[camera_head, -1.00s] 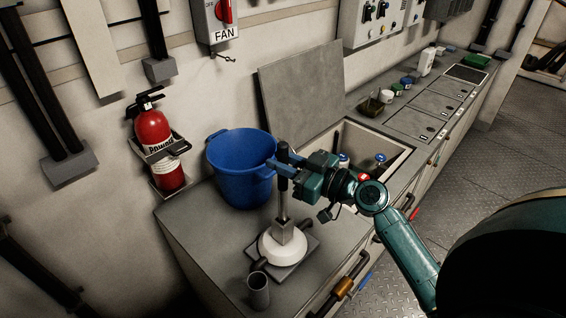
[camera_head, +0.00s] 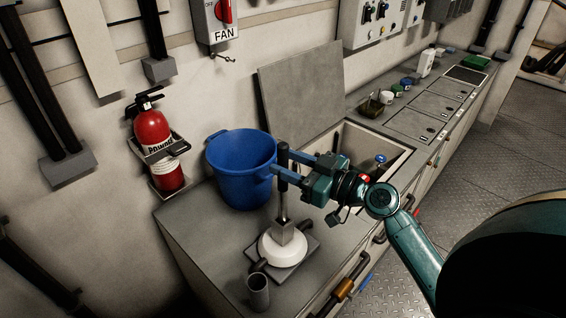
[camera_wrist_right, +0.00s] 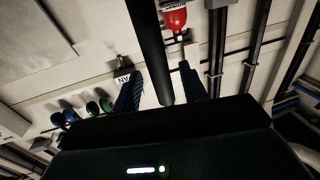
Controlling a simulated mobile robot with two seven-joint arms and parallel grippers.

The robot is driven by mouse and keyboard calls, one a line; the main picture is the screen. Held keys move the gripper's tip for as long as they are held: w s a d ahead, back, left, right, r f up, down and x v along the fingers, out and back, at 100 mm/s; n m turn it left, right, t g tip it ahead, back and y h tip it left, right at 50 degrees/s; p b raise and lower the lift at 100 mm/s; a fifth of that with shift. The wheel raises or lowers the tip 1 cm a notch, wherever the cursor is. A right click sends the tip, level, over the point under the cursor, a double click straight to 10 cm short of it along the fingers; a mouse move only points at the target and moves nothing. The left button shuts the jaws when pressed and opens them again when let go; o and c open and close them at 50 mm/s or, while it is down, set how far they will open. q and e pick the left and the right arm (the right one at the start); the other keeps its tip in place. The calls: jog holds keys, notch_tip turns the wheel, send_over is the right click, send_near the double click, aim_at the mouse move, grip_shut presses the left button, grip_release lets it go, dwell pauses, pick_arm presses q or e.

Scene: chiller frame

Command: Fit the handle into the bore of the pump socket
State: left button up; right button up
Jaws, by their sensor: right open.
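The handle (camera_head: 283,156) has a black grip and a metal lower rod, and it stands nearly upright over the pump socket (camera_head: 284,230). Its lower end meets the socket block; how deep it sits in the bore I cannot tell. The socket is on the round white pump (camera_head: 281,250). My right gripper (camera_head: 278,159) is open, with its blue fingers on either side of the grip. The right wrist view shows the black handle (camera_wrist_right: 149,45) between the spread fingers (camera_wrist_right: 160,84). My left gripper is not in view.
A blue bucket (camera_head: 240,180) stands close behind the handle. A short grey open cylinder (camera_head: 258,291) stands at the counter's front. A sink (camera_head: 400,153) lies right of the bucket, with a grey panel (camera_head: 305,95) leaning behind. A red extinguisher (camera_head: 153,134) hangs on the wall.

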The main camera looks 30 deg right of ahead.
pick_arm(q)
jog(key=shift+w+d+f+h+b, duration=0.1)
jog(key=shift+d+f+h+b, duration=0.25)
jog(key=shift+b, duration=0.65)
pick_arm(e)
jog(key=v, duration=0.5)
jog(key=shift+s+d, duration=0.2)
jog(key=shift+s, duration=0.15)
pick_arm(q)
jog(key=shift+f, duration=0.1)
